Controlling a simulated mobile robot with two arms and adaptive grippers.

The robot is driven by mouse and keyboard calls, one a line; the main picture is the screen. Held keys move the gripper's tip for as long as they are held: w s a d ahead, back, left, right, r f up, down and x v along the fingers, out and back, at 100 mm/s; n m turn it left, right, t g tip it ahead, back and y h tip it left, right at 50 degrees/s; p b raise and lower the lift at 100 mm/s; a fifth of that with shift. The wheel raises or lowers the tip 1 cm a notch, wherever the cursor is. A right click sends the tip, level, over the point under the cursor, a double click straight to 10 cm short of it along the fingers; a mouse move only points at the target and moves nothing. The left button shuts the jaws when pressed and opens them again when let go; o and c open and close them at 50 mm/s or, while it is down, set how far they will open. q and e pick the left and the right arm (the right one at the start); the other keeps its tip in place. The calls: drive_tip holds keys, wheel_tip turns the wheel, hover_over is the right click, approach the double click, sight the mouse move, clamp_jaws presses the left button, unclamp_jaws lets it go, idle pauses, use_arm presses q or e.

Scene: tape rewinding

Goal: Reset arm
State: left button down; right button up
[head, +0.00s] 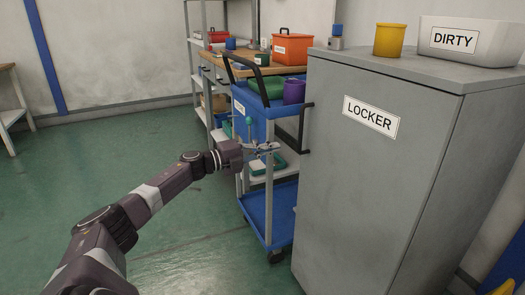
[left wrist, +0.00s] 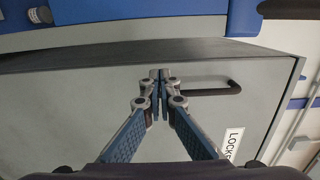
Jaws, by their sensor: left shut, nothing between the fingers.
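My left arm comes in from the lower left in the head view. My left gripper (head: 266,147) is at the near end of the blue cart (head: 254,206), left of the grey locker (head: 375,190). In the left wrist view the two fingers (left wrist: 160,88) meet at their tips, with nothing between them. Behind them in that view are the grey locker front (left wrist: 60,115) and its dark bar handle (left wrist: 210,91). I cannot tell whether the gripper touches anything. My right gripper is in neither view.
The cart carries a purple cup (head: 294,91) and a green bowl (head: 262,88). A yellow cup (head: 390,40) and a white DIRTY bin (head: 490,45) stand on the locker. A workbench with an orange box (head: 292,50) is behind. The green floor at left is clear.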

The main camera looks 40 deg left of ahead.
use_arm(q)
drive_tip(key=shift+v, duration=1.75)
